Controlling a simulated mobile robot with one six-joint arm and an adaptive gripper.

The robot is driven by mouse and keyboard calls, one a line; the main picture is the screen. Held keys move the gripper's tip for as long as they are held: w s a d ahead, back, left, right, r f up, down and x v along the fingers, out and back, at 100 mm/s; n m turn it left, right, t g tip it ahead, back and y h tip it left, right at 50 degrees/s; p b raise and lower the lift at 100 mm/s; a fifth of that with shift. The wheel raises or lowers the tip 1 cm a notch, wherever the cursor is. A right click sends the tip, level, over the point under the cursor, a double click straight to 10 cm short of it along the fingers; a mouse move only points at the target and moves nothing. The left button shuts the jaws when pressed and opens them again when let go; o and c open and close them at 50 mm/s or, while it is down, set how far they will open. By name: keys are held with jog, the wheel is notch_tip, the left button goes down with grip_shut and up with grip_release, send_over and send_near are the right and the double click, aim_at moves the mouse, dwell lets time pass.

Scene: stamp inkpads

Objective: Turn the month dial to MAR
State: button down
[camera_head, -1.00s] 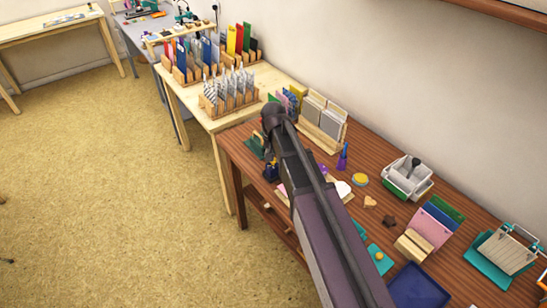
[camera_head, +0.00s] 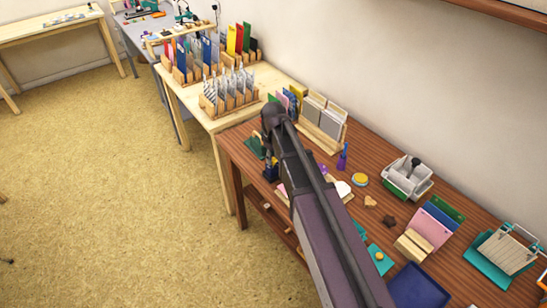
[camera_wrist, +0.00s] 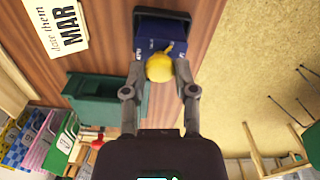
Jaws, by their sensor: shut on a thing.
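In the wrist view a dark blue box (camera_wrist: 160,30) with a black frame stands on the brown tabletop. A round yellow knob (camera_wrist: 159,68) sits on its near face. Small white markings show on the box beside the knob, too small to read. My gripper (camera_wrist: 161,75) is shut on the yellow knob, with one finger on each side of it. A cream card (camera_wrist: 62,25) with "MAR" in large black letters lies on the table at the upper left. The blue box shows partly in the head view (camera_head: 270,173), below my arm.
A green holder (camera_wrist: 105,98) stands beside the blue box in the wrist view. Colourful packets (camera_wrist: 45,135) stand at the lower left. In the head view, a purple stamp (camera_head: 342,157), a yellow round pad (camera_head: 360,180) and a blue tray (camera_head: 418,288) are farther right on the table.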

jog(key=n, duration=0.6)
jog(key=shift+n, duration=0.3)
jog(key=n, duration=0.6)
dwell(0.3)
jog(key=shift+c, duration=2)
grip_release()
